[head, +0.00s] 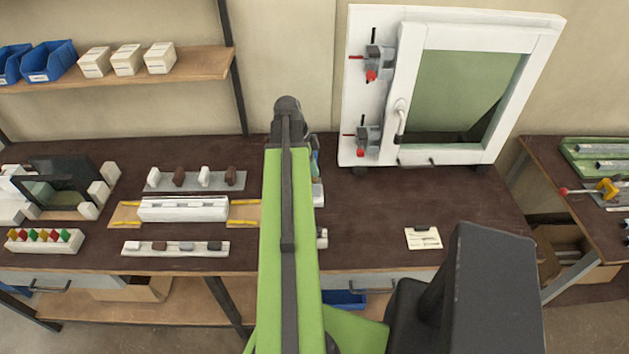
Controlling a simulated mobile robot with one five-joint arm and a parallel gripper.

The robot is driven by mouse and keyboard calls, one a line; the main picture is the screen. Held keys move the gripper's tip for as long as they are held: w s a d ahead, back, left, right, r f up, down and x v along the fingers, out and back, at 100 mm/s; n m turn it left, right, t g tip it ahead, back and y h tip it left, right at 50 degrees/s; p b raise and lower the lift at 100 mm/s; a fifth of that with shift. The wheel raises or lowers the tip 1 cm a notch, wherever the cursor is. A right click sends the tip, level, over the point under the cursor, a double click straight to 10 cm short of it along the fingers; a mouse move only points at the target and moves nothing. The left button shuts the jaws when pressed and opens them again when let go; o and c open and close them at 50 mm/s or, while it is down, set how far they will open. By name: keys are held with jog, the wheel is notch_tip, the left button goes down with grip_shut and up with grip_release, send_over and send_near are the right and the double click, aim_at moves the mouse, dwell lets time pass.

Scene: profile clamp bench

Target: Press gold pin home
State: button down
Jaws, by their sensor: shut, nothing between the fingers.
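I cannot make out a gold pin for certain. A yellow block (606,188) sits on a grey fixture with a red-tipped rod, on the side bench at the far right. Short yellow bars (243,202) flank a white profile (183,208) on the main bench. A white rack (45,241) at the left holds small red, yellow and green pieces. My green arm rises through the middle of the view and hides part of the bench. My gripper is not visible.
The dark main bench (370,215) is mostly clear right of my arm, apart from a small white card (423,238). A white window frame (431,154) with red-tipped clamps stands at the back. A gap separates the side bench (565,155). A shelf (185,70) is upper left.

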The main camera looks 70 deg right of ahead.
aim_at(314, 179)
notch_tip(314, 179, up, 5)
jog(key=p, duration=0.4)
jog(key=shift+r+p, duration=0.2)
jog(key=shift+p, duration=0.1)
